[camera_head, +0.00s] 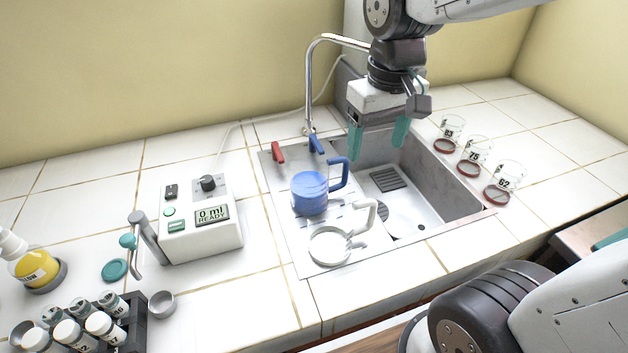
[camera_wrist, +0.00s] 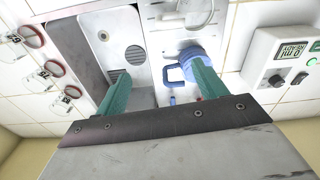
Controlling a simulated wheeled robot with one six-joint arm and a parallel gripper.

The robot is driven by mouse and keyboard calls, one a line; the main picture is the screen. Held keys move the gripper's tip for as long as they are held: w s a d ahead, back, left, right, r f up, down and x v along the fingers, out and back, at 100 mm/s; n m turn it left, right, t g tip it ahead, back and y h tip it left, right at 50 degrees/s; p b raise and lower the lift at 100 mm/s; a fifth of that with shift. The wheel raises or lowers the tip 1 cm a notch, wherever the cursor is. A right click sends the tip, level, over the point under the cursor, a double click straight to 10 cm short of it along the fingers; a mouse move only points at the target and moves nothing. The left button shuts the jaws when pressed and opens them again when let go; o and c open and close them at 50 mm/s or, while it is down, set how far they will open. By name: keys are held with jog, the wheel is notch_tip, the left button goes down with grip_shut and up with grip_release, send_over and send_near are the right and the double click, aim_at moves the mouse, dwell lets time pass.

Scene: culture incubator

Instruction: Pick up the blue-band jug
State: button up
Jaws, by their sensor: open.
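The blue-band jug (camera_head: 310,192) stands upright on the sink's drainboard, with its blue handle toward the basin. A second jug (camera_head: 330,246), white or clear with a pale handle, stands in front of it. My gripper (camera_head: 378,142) is open and empty above the back of the sink basin, to the right of and higher than the blue-band jug. In the wrist view the blue-band jug (camera_wrist: 182,72) shows beside the right finger, which hides part of it. My gripper's two teal fingers (camera_wrist: 158,92) are wide apart there.
The faucet (camera_head: 309,85) rises behind the drainboard, close to the left of my gripper. The sink basin (camera_head: 440,190) is open and empty. Several marked beakers (camera_head: 477,152) stand on the right. A dispenser (camera_head: 198,222) and a tube rack (camera_head: 132,325) are on the left.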

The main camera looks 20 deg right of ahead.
jog(key=n, duration=0.1)
send_over(340, 158)
jog(key=shift+g, duration=0.3)
notch_tip(340, 158, down, 6)
jog(key=shift+s+f, duration=0.1)
notch_tip(340, 158, down, 8)
jog(key=shift+r, duration=0.1)
jog(key=shift+c, duration=0.3)
jog(key=c, duration=1.3)
jog(key=shift+c, duration=0.2)
